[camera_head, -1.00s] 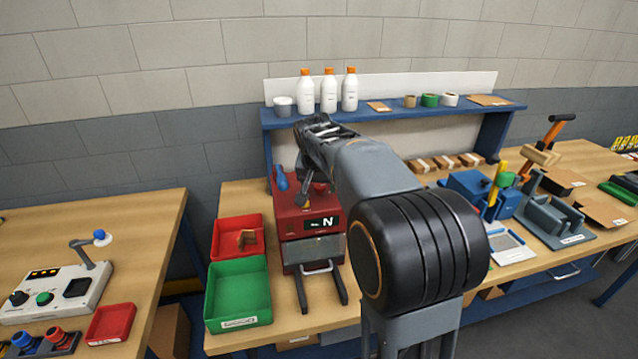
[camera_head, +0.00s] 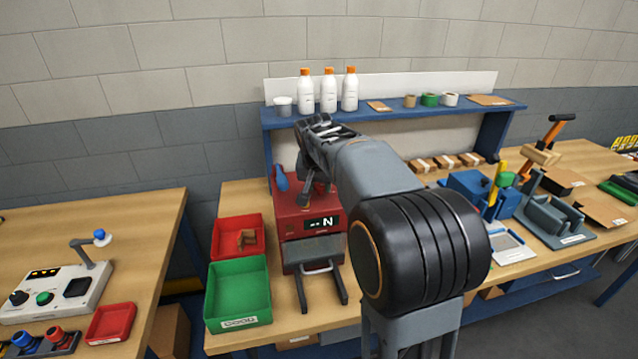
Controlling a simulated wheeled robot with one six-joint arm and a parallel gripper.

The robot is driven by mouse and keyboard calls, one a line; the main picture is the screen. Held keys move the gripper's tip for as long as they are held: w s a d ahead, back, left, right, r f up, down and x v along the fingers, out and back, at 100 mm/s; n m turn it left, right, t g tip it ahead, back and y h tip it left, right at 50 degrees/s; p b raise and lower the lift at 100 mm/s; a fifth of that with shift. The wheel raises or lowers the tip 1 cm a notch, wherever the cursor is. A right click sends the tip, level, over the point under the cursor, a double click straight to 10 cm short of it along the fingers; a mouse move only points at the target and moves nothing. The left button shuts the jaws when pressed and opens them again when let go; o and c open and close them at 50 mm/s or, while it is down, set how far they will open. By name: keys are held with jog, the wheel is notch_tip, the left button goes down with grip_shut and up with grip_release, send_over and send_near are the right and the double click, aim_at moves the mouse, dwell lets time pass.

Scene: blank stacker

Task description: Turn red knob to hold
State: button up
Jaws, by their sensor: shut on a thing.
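A red machine (camera_head: 298,222) stands on the middle workbench, with a dark display reading "-- N" and a blue-handled part (camera_head: 281,180) at its upper left. My gripper (camera_head: 312,188) is at the top of this machine, reaching down from the bent grey arm. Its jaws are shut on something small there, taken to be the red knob. The knob itself is hidden behind the fingers and wrist, so its setting cannot be seen. A grey tray with a light handle (camera_head: 318,267) shows at the machine's front.
A red bin (camera_head: 222,246) and a green bin (camera_head: 222,294) stand left of the machine. A blue shelf (camera_head: 390,117) with white bottles is behind. A grey control box (camera_head: 62,292) with knobs sits on the left table. Blue fixtures (camera_head: 468,190) stand to the right.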

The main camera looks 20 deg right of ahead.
jog(key=n, duration=0.2)
jog(key=n+y, duration=0.1)
jog(key=n, duration=0.1)
jog(key=shift+d+t+y, duration=0.15)
jog(key=shift+t+y, duration=0.15)
jog(key=shift+t, duration=0.1)
jog(key=n+y, duration=0.1)
jog(key=n, duration=0.3)
jog(key=shift+d+n+y, duration=0.1)
jog(key=shift+n+y, duration=0.3)
jog(key=n, duration=0.2)
jog(key=n+y, duration=0.1)
jog(key=n, duration=0.1)
jog(key=shift+d+n+g+y, duration=0.15)
jog(key=shift+n+g+y, duration=0.15)
jog(key=shift+g, duration=0.1)
jog(key=shift+w+n+g+y, duration=0.1)
jog(key=shift+n+g+y, duration=0.45)
jog(key=shift+n, duration=1.65)
jog(key=o, duration=0.9)
jog(key=p+v, duration=0.1)
jog(key=v, duration=1.3)
jog(key=shift+w, duration=0.15)
